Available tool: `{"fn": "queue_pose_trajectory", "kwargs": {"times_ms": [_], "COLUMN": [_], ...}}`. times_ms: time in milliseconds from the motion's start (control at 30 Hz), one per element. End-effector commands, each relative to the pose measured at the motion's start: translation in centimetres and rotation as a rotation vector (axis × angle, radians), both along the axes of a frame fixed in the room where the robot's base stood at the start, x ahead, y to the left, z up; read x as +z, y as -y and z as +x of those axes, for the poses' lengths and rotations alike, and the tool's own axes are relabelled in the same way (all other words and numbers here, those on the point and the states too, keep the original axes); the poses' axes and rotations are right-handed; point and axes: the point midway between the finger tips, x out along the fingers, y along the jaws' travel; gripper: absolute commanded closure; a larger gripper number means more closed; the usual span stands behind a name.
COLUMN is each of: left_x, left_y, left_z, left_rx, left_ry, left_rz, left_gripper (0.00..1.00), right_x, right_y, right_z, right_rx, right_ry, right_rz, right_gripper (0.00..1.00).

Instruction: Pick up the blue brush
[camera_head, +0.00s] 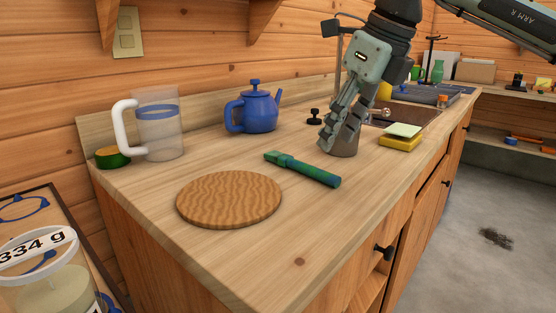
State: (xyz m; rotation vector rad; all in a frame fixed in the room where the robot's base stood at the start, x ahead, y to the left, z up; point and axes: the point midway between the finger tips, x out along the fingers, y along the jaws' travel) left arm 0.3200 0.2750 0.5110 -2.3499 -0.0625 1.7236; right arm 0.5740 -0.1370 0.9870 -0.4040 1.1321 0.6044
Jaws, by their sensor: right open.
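A blue and green brush-like tool (302,168) lies flat on the wooden counter. My left gripper is out of view.
A round wooden board (229,199) lies front left of the tool. A blue teapot (256,110), a clear jug (160,125) and a green-yellow round item (112,157) stand behind. Yellow and green sponges (401,136) lie right, by the sink. The counter's front right is clear.

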Motion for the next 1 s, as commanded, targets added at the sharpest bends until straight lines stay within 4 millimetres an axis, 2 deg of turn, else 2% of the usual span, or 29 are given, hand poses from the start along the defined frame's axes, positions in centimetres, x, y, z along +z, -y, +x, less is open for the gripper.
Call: {"fn": "queue_pose_trajectory", "kwargs": {"times_ms": [167, 500, 667, 967, 1000], "left_x": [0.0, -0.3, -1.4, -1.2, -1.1], "left_y": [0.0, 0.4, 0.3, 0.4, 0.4], "left_z": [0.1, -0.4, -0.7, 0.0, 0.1], "left_rx": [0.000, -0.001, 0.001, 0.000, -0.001], "left_ry": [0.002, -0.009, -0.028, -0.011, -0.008], "left_rz": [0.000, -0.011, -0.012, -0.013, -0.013], "left_gripper": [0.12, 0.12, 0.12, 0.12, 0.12], "right_x": [-0.9, -4.9, -6.9, -7.4, -7.4], "right_y": [-0.1, -0.8, -1.3, -1.4, -1.4], "right_z": [0.2, 1.3, 1.9, 2.1, 2.1], "right_rx": [-0.001, 0.000, 0.000, 0.000, 0.000], "right_ry": [-0.001, -0.002, -0.001, 0.001, 0.001], "right_rz": [-0.003, -0.003, -0.002, -0.001, -0.001], "right_gripper": [0.57, 0.57, 0.57, 0.57, 0.61]}}
